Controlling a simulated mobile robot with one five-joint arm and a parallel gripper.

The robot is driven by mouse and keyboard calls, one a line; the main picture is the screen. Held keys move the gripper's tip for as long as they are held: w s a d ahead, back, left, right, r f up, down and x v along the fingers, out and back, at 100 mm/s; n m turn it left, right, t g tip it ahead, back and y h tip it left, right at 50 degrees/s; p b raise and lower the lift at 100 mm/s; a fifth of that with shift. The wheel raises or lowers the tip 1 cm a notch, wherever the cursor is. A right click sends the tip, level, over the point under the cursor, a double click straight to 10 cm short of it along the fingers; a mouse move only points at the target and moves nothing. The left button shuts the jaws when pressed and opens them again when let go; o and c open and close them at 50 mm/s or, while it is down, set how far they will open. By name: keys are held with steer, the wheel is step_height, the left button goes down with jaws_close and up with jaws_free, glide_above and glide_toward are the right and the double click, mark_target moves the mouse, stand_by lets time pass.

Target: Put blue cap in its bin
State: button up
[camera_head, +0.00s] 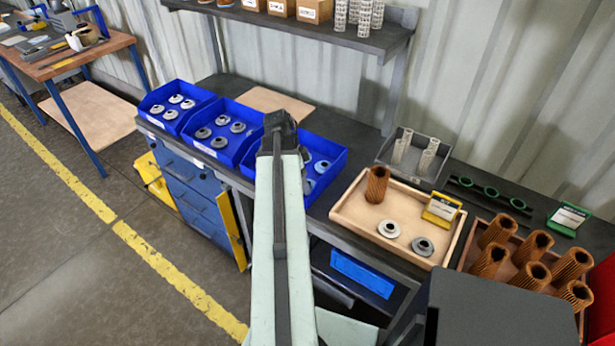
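Two ring-shaped caps lie in the light wooden tray (345,212) on the bench. The right one is a grey-blue cap (422,246), and the left one is a paler, whitish cap (388,229). Three blue bins stand in a row at the left. The right bin (335,158) holds caps with a bluish tint (322,166), partly hidden by my arm. The middle bin (212,152) holds several grey caps, and the left bin (160,125) several whitish caps. My arm rises in front of the right bin; its fingers are hidden, and I see nothing held.
A brown pleated cartridge (376,184) and a yellow-framed card (441,209) are also in the tray. A grey bin (408,155) with clear tubes stands behind. Several brown cartridges fill a crate (466,262) at right. A shelf (300,28) overhangs the back.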

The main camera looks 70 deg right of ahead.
steer(key=p+v, duration=0.9)
steer(key=v, duration=0.2)
steer(key=shift+f, duration=0.15)
steer(key=w+a+n+t, duration=0.2)
steer(key=w+a+n, duration=1.1)
steer(key=w+a, duration=0.85)
steer(key=w+a+n, duration=0.3)
steer(key=a+n, duration=0.2)
steer(key=a, duration=0.5)
steer(key=w+a+n+y, duration=0.1)
steer(key=w+a+n, duration=0.2)
steer(key=a+n, duration=0.3)
steer(key=w+a+f+n+t, duration=0.1)
steer(key=w+a+n, duration=0.3)
steer(key=a, duration=1.2)
steer(key=shift+n+y, duration=0.3)
steer(key=shift+n, duration=0.7)
steer(key=shift+a, duration=0.15)
